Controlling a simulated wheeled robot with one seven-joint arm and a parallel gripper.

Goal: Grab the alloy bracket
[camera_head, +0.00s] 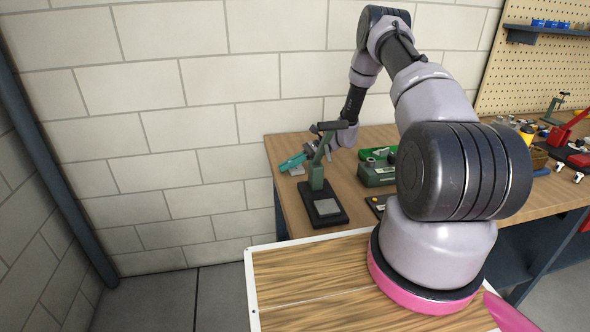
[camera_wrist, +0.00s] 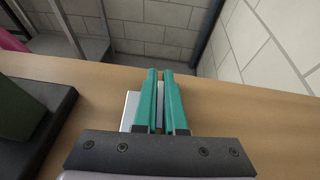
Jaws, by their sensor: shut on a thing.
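My gripper (camera_head: 291,162) is at the left end of the workbench, low over its top, with teal fingers. In the wrist view its two fingers (camera_wrist: 160,72) lie close together with a pale grey metal piece, which looks like the alloy bracket (camera_wrist: 130,108), between them. One part of the bracket shows left of the left finger and a thin strip shows between the fingers. In the head view a small pale part of the bracket (camera_head: 297,171) shows beside the fingers. I cannot tell whether it still touches the bench.
A green arbor press (camera_head: 317,172) with a black base stands close by on the wooden workbench (camera_head: 345,216). A green box (camera_head: 376,174) sits further right. Tools and a red vise-like item (camera_head: 562,132) crowd the bench's right side. A block wall stands behind.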

